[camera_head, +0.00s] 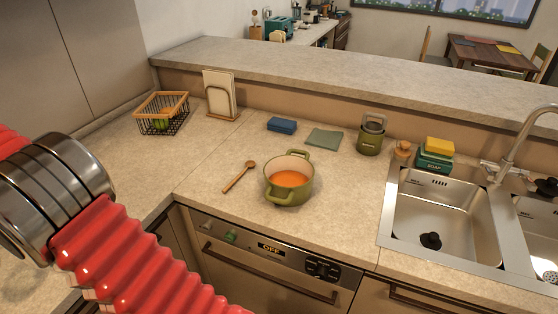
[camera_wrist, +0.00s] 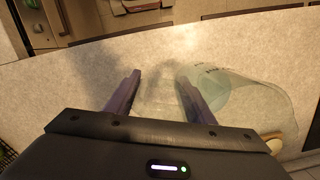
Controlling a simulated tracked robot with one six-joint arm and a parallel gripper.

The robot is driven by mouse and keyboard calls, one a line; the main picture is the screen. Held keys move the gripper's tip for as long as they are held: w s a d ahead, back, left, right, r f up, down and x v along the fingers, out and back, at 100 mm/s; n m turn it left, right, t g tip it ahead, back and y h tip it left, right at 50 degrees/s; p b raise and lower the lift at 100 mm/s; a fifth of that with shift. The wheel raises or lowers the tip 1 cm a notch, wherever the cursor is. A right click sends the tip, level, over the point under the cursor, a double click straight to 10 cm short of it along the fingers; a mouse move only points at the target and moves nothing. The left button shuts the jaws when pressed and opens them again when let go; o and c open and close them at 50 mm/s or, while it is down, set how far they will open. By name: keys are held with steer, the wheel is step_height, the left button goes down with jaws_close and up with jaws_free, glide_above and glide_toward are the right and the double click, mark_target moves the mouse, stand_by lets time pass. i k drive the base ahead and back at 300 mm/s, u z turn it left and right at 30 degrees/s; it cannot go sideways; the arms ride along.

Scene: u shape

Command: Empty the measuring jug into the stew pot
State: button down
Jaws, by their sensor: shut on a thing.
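The green stew pot (camera_head: 290,190) stands on the counter near its front edge, with orange stew inside and a handle on each side. The clear measuring jug (camera_wrist: 245,100) is in the wrist view, right of centre, with dark markings on its wall. My gripper (camera_wrist: 158,86) is shut on the jug, its two purple fingers on either side of a clear part that looks like the handle. The jug is see-through, so its contents and exact tilt are hard to tell. Neither gripper nor jug shows in the head view.
A wooden spoon (camera_head: 240,176) lies left of the pot. Behind are a blue block (camera_head: 282,125), a green cloth (camera_head: 324,138) and a green canister (camera_head: 371,138). A wire basket (camera_head: 161,114) stands back left. The sink (camera_head: 440,218) is at right. My red arm fills the left.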

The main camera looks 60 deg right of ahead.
mark_target(288, 179)
steer(key=z, duration=0.4)
steer(key=k, duration=0.85)
steer(key=u, duration=0.1)
